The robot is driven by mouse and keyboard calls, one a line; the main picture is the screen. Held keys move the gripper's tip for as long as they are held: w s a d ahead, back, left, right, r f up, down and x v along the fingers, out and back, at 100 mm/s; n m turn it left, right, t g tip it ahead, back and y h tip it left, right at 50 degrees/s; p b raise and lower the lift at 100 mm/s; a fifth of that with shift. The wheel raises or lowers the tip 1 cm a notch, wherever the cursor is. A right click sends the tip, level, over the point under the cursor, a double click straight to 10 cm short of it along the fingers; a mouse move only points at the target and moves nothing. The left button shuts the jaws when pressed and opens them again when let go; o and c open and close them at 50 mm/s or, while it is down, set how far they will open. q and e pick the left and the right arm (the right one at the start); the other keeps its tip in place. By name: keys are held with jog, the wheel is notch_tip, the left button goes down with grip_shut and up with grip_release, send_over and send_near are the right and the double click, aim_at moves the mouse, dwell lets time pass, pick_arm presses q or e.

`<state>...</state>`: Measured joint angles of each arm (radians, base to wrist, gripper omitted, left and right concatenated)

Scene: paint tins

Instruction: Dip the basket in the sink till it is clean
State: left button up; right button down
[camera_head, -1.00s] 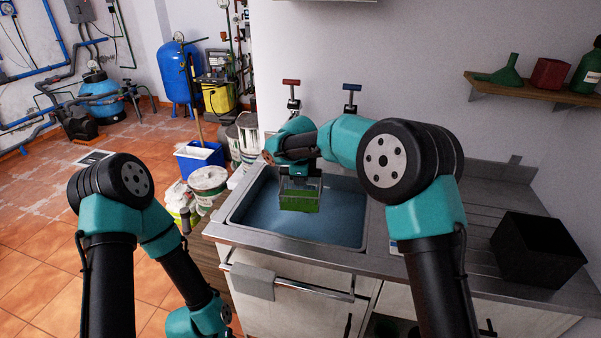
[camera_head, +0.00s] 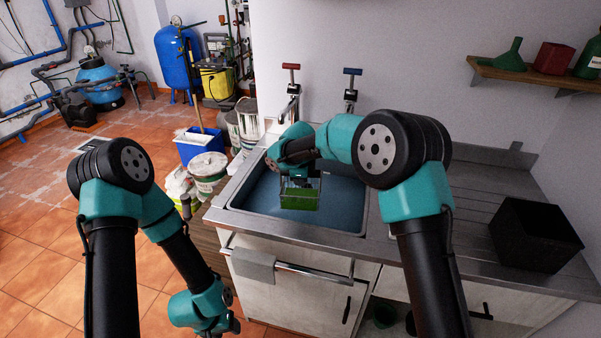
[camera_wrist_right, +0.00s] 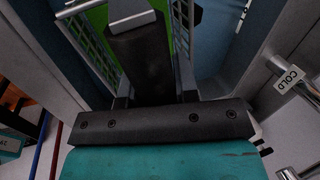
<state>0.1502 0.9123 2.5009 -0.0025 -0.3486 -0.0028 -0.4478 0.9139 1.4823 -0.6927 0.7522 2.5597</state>
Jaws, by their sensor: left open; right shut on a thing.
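The wire basket (camera_head: 300,199), with green on its lower part, hangs level over the blue water in the sink (camera_head: 340,237). My right gripper (camera_head: 300,176) is shut on its top. Whether the basket's bottom touches the water I cannot tell. In the right wrist view the basket's mesh wall (camera_wrist_right: 88,45) shows beside the dark gripper, with green inside. My left gripper (camera_head: 224,331) is low at the bottom edge of the head view, open, left of the cabinet and away from the basket. Its fingertips are barely visible.
Red (camera_head: 290,68) and blue (camera_head: 351,73) tap handles stand behind the sink. A black open box (camera_head: 535,235) sits on the counter at right. Paint buckets (camera_head: 207,168) stand left of the sink. A towel (camera_head: 254,265) hangs on the front rail.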

jog(key=shift+f, duration=5.5)
jog(key=shift+f, duration=0.2)
jog(key=shift+r, duration=8.55)
